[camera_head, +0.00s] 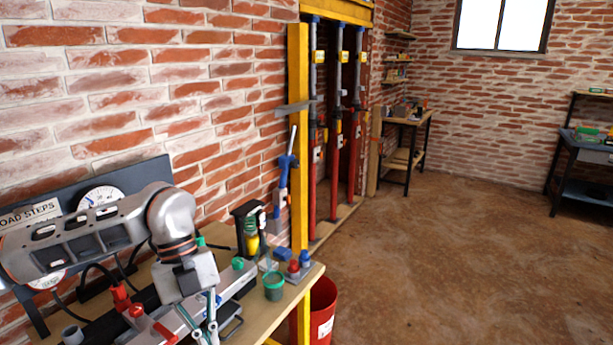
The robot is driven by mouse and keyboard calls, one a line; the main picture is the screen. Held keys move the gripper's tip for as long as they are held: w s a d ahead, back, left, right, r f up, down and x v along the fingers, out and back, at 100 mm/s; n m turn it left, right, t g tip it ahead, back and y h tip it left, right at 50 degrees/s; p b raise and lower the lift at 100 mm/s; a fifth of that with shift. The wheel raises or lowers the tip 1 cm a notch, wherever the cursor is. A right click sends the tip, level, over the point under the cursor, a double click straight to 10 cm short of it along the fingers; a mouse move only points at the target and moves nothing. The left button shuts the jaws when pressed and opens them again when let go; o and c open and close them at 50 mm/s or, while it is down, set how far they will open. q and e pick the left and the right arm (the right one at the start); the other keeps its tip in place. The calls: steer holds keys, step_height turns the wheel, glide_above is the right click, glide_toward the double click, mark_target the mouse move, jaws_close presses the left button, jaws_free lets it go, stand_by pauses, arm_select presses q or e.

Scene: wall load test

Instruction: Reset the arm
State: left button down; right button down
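My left arm (90,233) comes in from the left over the workbench and bends down at the wrist. My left gripper (203,325) hangs below the wrist, low in the view, over the bench equipment. Its fingers run towards the bottom edge, and I cannot tell whether they are apart or together. I see nothing clearly held in it. My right arm and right gripper are not in view.
The wooden workbench (312,270) carries a teal cup (273,286), red-handled parts (137,316) and a gauge panel (104,195) against the brick wall. A yellow post (298,130) and red bucket (322,312) stand at its right end. The floor (460,265) rightward is clear.

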arm_select(q)
steer(key=s+d+m+g+h, duration=0.2)
steer(key=s+d+h, duration=0.2)
steer(key=d, duration=0.5)
steer(key=s+d+m+g+h, duration=0.15)
steer(key=s+d+h, duration=0.25)
steer(key=d, duration=0.5)
steer(key=w+d+r+n+t+h, duration=0.2)
steer(key=d+r+n+t+h, duration=0.3)
steer(key=h, duration=0.4)
steer(key=w+a+f+n+t+y, duration=0.8)
steer(key=w+a+f+n+t, duration=0.3)
steer(key=n+t, duration=0.7)
steer(key=s+a+f+n+g+y, duration=0.1)
steer(key=s+a+f+n+y, duration=0.1)
steer(key=f, duration=0.6)
steer(key=s+a+f+n+g+y, duration=0.2)
steer(key=s+a+f+y, duration=0.2)
steer(key=s+a+f, duration=0.3)
steer(key=s+a+f+n+g+y, duration=0.2)
steer(key=s+a+f, duration=0.3)
steer(key=f, duration=0.5)
steer(key=shift+s+a+y, duration=0.25)
steer(key=shift+a+y, duration=0.35)
